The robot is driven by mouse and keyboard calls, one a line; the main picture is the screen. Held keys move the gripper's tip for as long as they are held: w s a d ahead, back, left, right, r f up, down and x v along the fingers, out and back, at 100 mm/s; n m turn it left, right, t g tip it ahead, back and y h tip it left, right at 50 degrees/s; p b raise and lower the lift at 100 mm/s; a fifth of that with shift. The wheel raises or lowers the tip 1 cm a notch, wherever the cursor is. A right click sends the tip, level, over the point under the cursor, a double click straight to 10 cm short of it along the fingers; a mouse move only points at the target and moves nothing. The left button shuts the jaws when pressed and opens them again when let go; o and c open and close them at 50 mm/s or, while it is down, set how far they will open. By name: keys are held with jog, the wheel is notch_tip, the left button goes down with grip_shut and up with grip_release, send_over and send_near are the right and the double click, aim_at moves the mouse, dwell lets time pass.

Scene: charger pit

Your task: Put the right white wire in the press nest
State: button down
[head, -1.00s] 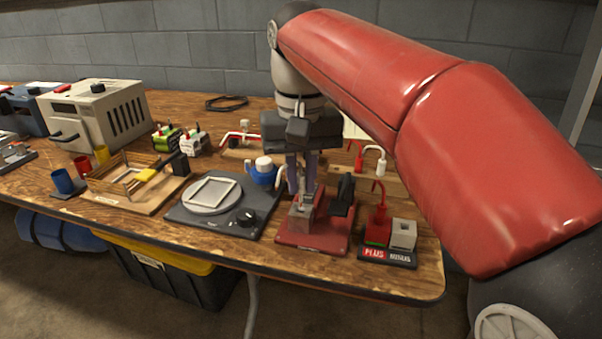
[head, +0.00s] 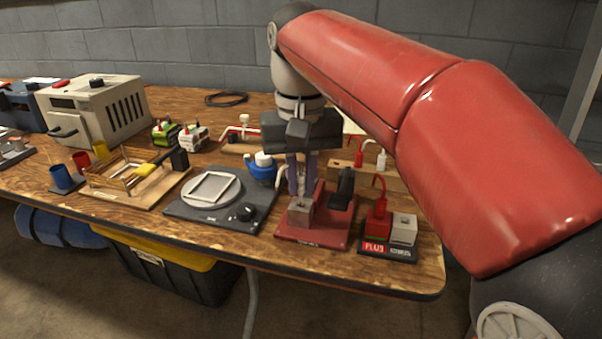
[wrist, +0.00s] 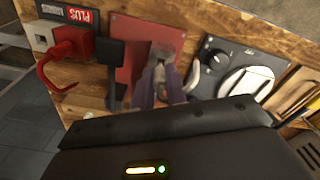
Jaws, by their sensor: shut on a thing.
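My gripper (head: 300,184) is shut over the red press (head: 312,238), pointing down, its fingertips just above and behind the grey nest block (head: 301,212). A curved white piece, apparently the white wire (head: 280,177), sticks out at the left of the fingers; the rest is hidden by them. In the wrist view the fingers (wrist: 165,88) reach toward the nest block (wrist: 161,52), and I cannot tell whether the wire touches it. The press's black lever (head: 344,188) stands just right of the fingers. Another white wire (head: 381,158) hangs at the back right.
A dark hot plate (head: 216,205) and a blue bottle (head: 263,169) are at the left. A wooden jig (head: 120,185) lies further left.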

jog(key=shift+f+b, duration=0.55)
jog(key=shift+f, duration=0.75)
dwell(0.5)
jog(key=c, duration=1.3)
grip_release()
jog(key=shift+r, duration=0.15)
notch_tip(320, 180, up, 4)
jog(key=p, duration=0.4)
jog(key=shift+r+p, duration=0.2)
jog(key=shift+p, duration=0.1)
jog(key=shift+r, duration=1.2)
